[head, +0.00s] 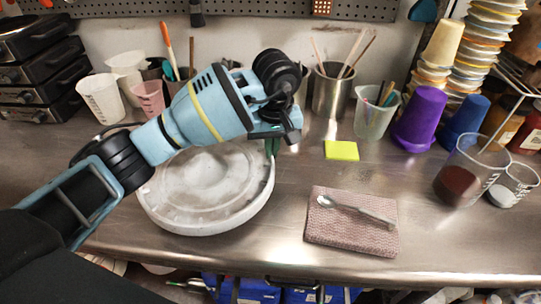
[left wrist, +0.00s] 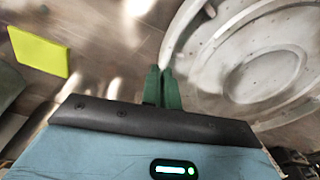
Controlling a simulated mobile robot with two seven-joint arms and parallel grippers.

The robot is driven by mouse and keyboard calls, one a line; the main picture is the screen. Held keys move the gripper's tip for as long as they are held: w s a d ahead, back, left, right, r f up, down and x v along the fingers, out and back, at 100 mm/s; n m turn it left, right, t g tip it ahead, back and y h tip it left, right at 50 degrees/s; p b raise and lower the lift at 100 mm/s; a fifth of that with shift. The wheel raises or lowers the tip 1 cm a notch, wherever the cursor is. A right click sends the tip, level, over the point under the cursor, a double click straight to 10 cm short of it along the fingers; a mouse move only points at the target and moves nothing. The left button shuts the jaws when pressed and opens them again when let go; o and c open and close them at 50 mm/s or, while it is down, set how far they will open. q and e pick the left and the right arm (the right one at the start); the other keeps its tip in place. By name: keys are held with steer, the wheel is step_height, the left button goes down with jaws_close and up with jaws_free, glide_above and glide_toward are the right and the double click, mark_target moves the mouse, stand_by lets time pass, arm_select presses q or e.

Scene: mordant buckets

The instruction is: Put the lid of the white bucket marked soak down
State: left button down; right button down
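A round whitish-grey lid (head: 205,205) with a raised rim and stepped rings lies roughly level over the left part of the metal counter. I cannot tell whether it touches the counter. My left gripper (head: 273,146) is at its far right rim, and the blue forearm hides part of its back edge. In the left wrist view, the green fingers (left wrist: 162,86) are almost together, with the edge of the lid (left wrist: 262,52) at their tips. They look closed on the rim. No bucket marked soak is readable in these views. My right gripper is not in view.
A yellow-green note (head: 341,150) lies right of the lid. A spoon (head: 355,210) rests on a folded pink cloth (head: 325,230). Cups, a brush pot (head: 331,92) and a purple bucket (head: 420,118) line the back. The counter between lid and cloth is clear.

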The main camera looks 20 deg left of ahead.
mark_target(271, 162)
arm_select(q)
steer(key=shift+w+a, duration=0.1)
steer(key=shift+w, duration=0.1)
steer(key=shift+w+a+f, duration=0.1)
steer(key=shift+f, duration=1.9)
steer(key=c, duration=1.7)
jaws_free()
steer(key=r, duration=1.2)
steer(key=shift+s+d+r+p, duration=0.25)
steer(key=shift+s+d+p, duration=0.05)
steer(key=shift+s+d, duration=0.05)
